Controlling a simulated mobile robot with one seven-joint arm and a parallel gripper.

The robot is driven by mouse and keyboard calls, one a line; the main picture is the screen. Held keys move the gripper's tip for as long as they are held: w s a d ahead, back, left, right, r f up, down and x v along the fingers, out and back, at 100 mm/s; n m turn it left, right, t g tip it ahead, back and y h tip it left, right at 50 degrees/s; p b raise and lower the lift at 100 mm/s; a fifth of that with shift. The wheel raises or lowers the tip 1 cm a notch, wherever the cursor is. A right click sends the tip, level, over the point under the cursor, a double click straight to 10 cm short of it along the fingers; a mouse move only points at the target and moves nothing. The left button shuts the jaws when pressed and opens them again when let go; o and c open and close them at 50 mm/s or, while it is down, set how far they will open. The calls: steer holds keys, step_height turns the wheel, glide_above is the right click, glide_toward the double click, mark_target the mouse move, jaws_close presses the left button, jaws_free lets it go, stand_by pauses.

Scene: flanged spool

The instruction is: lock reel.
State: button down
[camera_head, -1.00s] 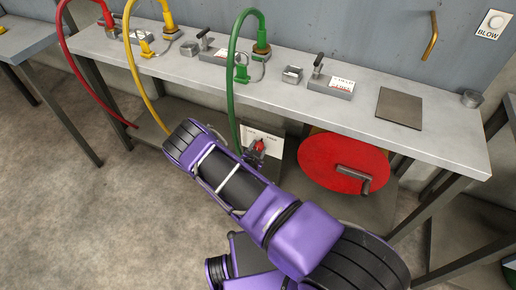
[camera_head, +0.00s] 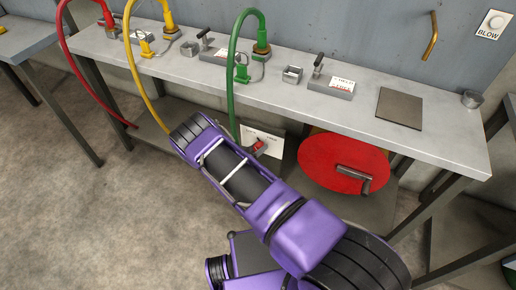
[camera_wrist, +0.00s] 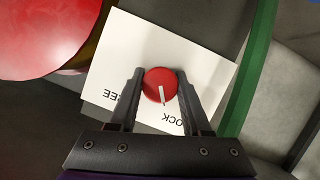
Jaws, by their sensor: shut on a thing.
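The red reel (camera_head: 330,160) stands under the bench in the head view, with a grey crank handle (camera_head: 355,178) on its face. A white plate (camera_head: 274,149) with a red knob (camera_head: 259,145) is to its left. In the wrist view the red knob (camera_wrist: 155,80) carries a white pointer. The pointer is aimed toward the word LOCK on the plate (camera_wrist: 112,65); FREE is printed on the other side. My gripper (camera_wrist: 160,73) is shut on the knob, one finger on each side. In the head view my arm hides the gripper.
The grey bench (camera_head: 450,140) runs above the reel. A green hose (camera_head: 233,70) hangs close to the left of the plate, and it edges the right of the wrist view. The yellow hose (camera_head: 132,65) is further left. The floor in front is clear.

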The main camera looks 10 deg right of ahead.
stand_by(0.6)
steer(key=shift+c, duration=1.8)
jaws_free()
steer(key=p+v, duration=0.2)
steer(key=v, duration=1.5)
steer(key=shift+a, duration=0.35)
